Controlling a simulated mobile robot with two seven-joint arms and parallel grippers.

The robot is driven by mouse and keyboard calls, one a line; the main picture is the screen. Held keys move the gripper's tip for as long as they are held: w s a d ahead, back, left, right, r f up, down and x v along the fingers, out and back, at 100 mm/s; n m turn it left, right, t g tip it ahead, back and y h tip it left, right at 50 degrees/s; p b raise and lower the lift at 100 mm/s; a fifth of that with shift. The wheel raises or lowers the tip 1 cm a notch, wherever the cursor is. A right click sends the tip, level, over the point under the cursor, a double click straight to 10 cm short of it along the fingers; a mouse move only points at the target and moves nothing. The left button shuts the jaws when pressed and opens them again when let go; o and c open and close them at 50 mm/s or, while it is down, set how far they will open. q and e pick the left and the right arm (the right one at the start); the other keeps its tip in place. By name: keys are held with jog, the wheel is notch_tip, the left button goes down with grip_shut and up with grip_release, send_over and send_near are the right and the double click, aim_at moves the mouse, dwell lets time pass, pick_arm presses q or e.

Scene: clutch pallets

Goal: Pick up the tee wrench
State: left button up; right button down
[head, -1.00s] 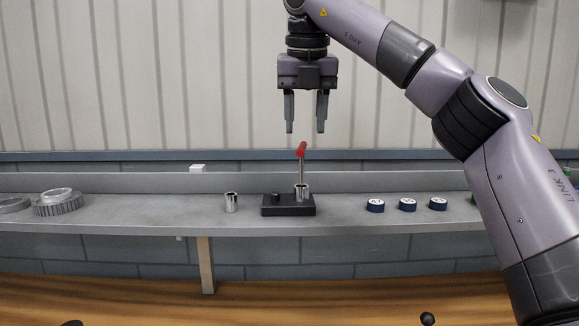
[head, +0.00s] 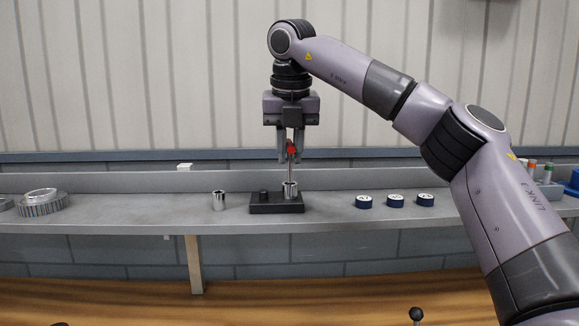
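The tee wrench (head: 290,167) stands upright with a red handle at the top and a thin metal shaft. Its lower end is in a silver socket on a black holder block (head: 276,208) on the grey shelf. My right gripper (head: 290,160) points straight down over it, with its fingers on either side of the red handle. The fingers look apart, and I cannot tell whether they touch the handle. My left gripper is not in view.
A loose silver socket (head: 219,201) stands left of the block on the shelf (head: 330,222). Several dark blue round pieces (head: 395,201) lie to the right. A toothed metal ring (head: 42,203) lies at the far left. A blue bin (head: 573,182) is at the far right.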

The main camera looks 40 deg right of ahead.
jog(key=shift+r, duration=0.1)
notch_tip(320, 180, up, 7)
jog(key=shift+r+p, duration=0.15)
jog(key=shift+p, duration=0.7)
jog(key=shift+r, duration=1.3)
